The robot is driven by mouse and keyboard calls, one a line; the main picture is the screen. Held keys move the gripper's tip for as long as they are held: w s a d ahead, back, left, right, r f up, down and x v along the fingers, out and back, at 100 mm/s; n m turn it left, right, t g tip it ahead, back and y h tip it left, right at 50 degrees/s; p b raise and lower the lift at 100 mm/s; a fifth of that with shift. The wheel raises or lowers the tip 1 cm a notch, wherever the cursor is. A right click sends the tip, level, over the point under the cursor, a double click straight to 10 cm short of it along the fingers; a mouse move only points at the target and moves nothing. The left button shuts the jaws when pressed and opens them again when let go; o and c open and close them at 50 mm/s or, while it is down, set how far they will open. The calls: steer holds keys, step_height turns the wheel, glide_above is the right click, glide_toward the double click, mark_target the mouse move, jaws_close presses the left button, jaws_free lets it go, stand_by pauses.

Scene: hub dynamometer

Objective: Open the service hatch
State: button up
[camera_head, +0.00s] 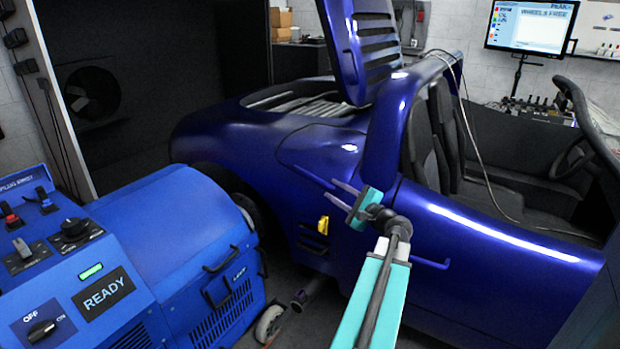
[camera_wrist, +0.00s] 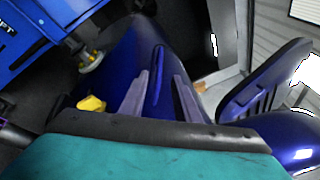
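The service hatch (camera_head: 312,150) appears to be the outlined panel in the dark blue car's rear side, and it looks closed. A slim blue bar, seemingly its handle (camera_head: 312,177), runs along its lower edge in the head view. My gripper (camera_head: 338,192) is open and empty beside the car's flank, its two grey fingers pointing toward this bar. In the wrist view the handle (camera_wrist: 159,75) shows between and beyond the fingers of my gripper (camera_wrist: 160,82). I cannot tell whether the fingers touch it. A yellow part (camera_head: 323,225) sits on the flank below; it also shows in the wrist view (camera_wrist: 92,103).
A blue console (camera_head: 170,225) with a "READY" sign stands at the left, close to the car. The rear cover (camera_head: 368,45) of the car is raised. Another blue bar handle (camera_head: 430,262) sticks out from the door right of my arm. A monitor (camera_head: 530,25) stands behind.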

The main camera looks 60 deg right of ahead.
mark_target(314, 177)
steer(key=shift+d, duration=0.1)
steer(key=b+x, duration=0.1)
steer(key=x, duration=1.2)
steer(key=shift+w+d, duration=0.15)
steer(key=shift+w, duration=0.15)
